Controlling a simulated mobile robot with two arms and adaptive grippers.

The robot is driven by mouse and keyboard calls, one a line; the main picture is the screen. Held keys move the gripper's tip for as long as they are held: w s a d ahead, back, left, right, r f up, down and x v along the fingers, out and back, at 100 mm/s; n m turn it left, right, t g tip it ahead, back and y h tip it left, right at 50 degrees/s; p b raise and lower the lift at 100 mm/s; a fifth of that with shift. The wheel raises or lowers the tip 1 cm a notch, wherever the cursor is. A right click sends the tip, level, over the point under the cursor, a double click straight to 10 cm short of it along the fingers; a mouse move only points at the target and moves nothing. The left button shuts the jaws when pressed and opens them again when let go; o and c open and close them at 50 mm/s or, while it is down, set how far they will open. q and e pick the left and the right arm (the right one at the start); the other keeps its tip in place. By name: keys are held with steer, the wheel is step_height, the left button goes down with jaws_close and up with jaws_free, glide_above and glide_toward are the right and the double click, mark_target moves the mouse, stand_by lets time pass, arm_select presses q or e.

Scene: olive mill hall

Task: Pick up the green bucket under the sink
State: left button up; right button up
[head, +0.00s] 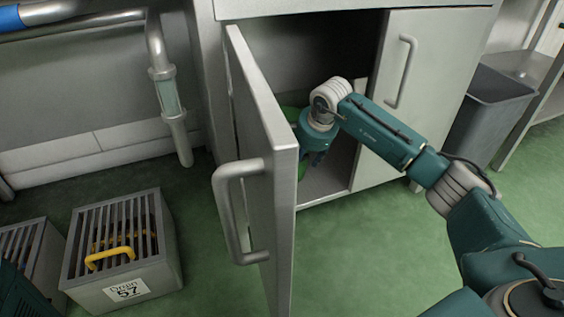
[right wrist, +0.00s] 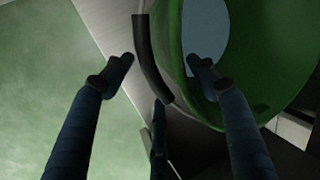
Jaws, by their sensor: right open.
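The green bucket (head: 291,113) stands inside the cabinet under the sink, mostly hidden behind the open left door and my right arm. In the right wrist view the bucket (right wrist: 285,55) fills the upper right, with a bluish-grey round area inside its rim. A dark curved bar (right wrist: 150,60), which looks like its handle grip, lies beside the rim. My right gripper (head: 318,160) is inside the cabinet opening, pointing down. In the wrist view its open fingers (right wrist: 160,72) are spread on both sides of the bar, and I cannot tell whether they touch it. My left gripper is not seen.
The open cabinet door (head: 265,150) with its large handle stands just left of my right arm. The right door (head: 425,85) is shut. A grey bin (head: 490,115) stands at right. A slatted drain crate (head: 125,260) sits on the floor at left. Green floor in front is clear.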

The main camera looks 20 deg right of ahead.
steer(key=shift+c, duration=0.5)
jaws_close()
steer(key=shift+w+r, duration=0.2)
steer(key=shift+r, duration=0.15)
